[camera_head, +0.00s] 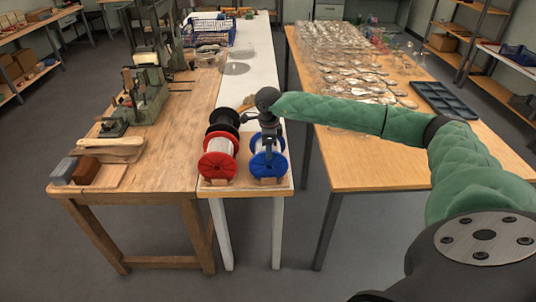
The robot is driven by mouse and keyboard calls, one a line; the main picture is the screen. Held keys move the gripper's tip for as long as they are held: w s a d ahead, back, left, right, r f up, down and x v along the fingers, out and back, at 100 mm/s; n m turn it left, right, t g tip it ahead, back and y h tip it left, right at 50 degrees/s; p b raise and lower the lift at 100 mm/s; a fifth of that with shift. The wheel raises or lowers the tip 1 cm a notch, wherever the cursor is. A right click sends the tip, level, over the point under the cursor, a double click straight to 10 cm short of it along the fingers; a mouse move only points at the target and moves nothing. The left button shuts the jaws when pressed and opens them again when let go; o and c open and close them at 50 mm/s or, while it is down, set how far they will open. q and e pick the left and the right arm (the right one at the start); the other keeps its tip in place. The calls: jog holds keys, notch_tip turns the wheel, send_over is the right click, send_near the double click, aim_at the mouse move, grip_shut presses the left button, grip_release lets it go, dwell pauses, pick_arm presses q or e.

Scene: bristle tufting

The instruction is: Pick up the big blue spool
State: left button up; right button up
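The big blue spool (280,165) has blue end flanges and a pale winding. It sits at the near end of the narrow white table, to the right of a red spool (217,167). My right gripper (268,153) points down at the blue spool from above and covers part of it. Its fingers are small and dark, and I cannot tell whether they are open, shut or touching the spool. My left gripper is not in view.
A black spool (222,121) stands behind the red one. A wooden bench (175,130) with a green machine (147,97) is on the left. A table (400,165) with many shiny pieces and a dark tray (443,100) is on the right, across a gap.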

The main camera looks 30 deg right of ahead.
grip_shut()
jog(key=shift+r, duration=0.1)
jog(key=shift+r, duration=0.15)
